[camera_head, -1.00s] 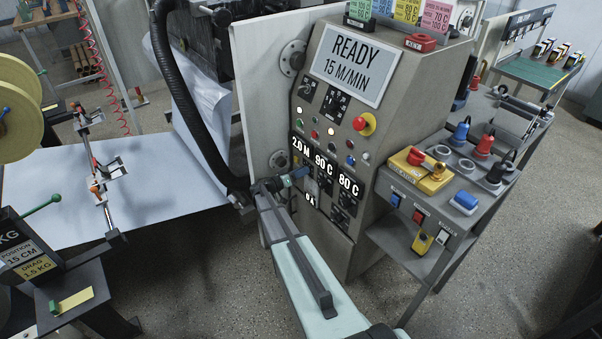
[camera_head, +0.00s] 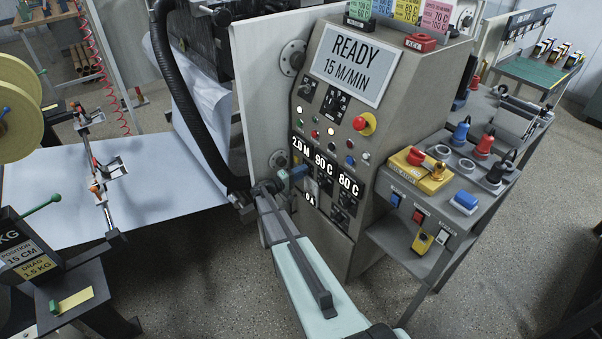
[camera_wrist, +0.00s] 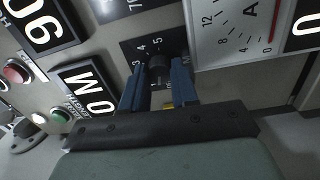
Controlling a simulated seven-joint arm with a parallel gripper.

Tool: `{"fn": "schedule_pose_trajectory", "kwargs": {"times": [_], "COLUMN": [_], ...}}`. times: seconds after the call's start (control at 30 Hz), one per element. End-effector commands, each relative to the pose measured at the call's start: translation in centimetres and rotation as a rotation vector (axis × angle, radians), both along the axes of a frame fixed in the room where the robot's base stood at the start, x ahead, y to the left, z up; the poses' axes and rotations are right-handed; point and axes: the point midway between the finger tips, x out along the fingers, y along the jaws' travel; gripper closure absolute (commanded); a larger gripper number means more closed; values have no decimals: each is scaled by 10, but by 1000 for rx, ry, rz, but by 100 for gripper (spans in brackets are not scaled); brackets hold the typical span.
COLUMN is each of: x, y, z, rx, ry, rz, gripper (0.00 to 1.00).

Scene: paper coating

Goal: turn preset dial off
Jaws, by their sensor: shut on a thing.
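The preset dial (camera_wrist: 158,66) appears to be the dark round knob on a black plate with white numbers, among them 3, 4 and 5, in the wrist view. My gripper (camera_wrist: 158,84) has its two blue fingers on either side of this knob and is shut on it. The fingers hide part of the plate's numbers, and I cannot read a pointer mark on the knob. In the head view my gripper (camera_head: 293,176) is at the left edge of the control panel (camera_head: 335,135), below the display 2.0 M (camera_head: 301,150). The knob is hidden there.
A screen (camera_head: 352,63) reads READY 15 M/MIN. A red emergency button (camera_head: 366,122) and several small buttons sit on the panel. A meter marked A (camera_wrist: 245,35) is beside the knob. A thick black hose (camera_head: 200,130) runs close left of my gripper.

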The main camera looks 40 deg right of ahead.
Motion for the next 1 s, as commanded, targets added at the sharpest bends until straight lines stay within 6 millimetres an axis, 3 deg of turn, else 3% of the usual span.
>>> {"fn": "schedule_pose_trajectory", "kwargs": {"times": [0.5, 1.0], "x": [0, 0], "y": [0, 0], "z": [0, 0], "rx": [-2, -2], "ry": [368, 457], "rz": [1, 1], "gripper": [100, 100]}}
